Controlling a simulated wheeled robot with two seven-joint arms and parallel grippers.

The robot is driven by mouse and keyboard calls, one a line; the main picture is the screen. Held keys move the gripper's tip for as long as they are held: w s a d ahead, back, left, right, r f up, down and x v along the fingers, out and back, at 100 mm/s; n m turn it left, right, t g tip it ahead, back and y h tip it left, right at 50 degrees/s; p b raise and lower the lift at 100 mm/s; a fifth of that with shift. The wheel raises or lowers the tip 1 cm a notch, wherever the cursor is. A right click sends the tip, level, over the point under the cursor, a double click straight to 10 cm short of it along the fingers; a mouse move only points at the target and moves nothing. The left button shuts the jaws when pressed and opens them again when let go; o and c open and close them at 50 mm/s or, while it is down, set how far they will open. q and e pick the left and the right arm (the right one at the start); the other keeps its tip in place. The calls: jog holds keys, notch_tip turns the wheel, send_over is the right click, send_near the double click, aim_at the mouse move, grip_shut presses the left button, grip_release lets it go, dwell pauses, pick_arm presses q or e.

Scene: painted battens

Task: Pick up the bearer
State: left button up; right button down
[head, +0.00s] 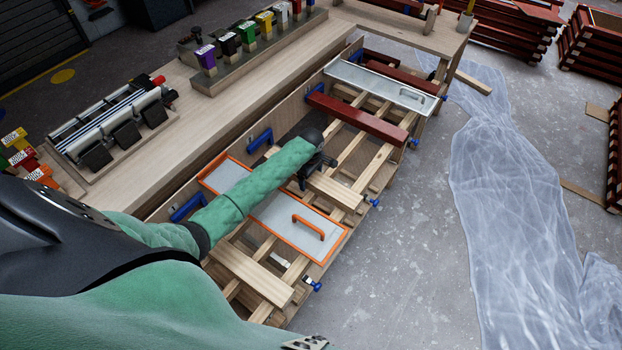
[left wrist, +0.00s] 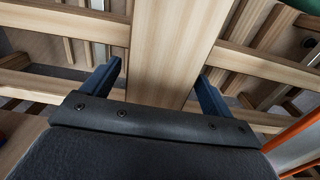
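The bearer, as far as I can tell, is the plain pale board (head: 335,190) lying across the wooden rails of the bench frame. My left gripper (head: 312,175) is at the board's inner end, which it partly hides. In the left wrist view the board (left wrist: 172,50) runs between the two blue-grey fingers of that gripper (left wrist: 158,90). The fingers are open, one on each side of the board, and I see no grip on it. A small grey metal part at the bottom edge of the head view may belong to my right gripper (head: 305,342); its fingers do not show clearly.
An orange-edged float with a handle (head: 290,225) lies close to my left gripper. A similar pale board (head: 250,275) lies nearer. A dark red batten (head: 357,118) lies farther off. Blue clamps (head: 260,140) line the frame. Plastic sheeting (head: 510,190) covers floor at the right.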

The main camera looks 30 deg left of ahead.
pick_arm(q)
jog(key=c, duration=1.3)
jog(key=shift+r, duration=0.1)
jog(key=shift+c, duration=0.2)
